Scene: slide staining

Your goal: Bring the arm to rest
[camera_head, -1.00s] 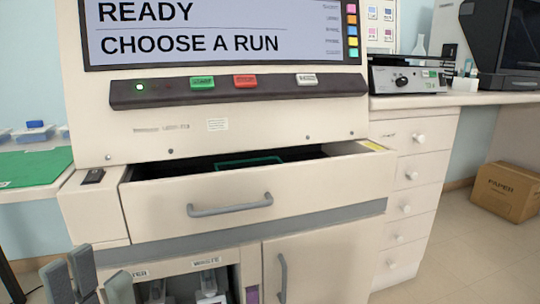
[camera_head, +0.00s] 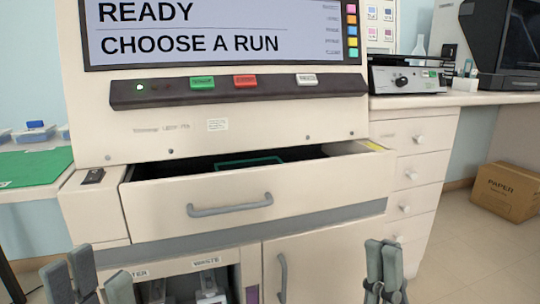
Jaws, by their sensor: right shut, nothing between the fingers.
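My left gripper (camera_head: 98,278) is at the lower left edge of the head view. Its grey fingers stand apart with an empty gap between them, in front of the machine's lower left side. My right gripper (camera_head: 383,262) is at the lower right, fingers upright and closed together with nothing between them. It is in front of the right side of the machine's lower cabinet. Both grippers are cut off by the bottom of the picture, so most of the arms is hidden.
The machine's drawer (camera_head: 250,205) stands partly open, with a green-rimmed item (camera_head: 250,161) inside. Its screen (camera_head: 220,30) reads READY, CHOOSE A RUN. Below is an open bay labelled WASTE (camera_head: 207,262). A cardboard box (camera_head: 507,191) sits on the floor at right.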

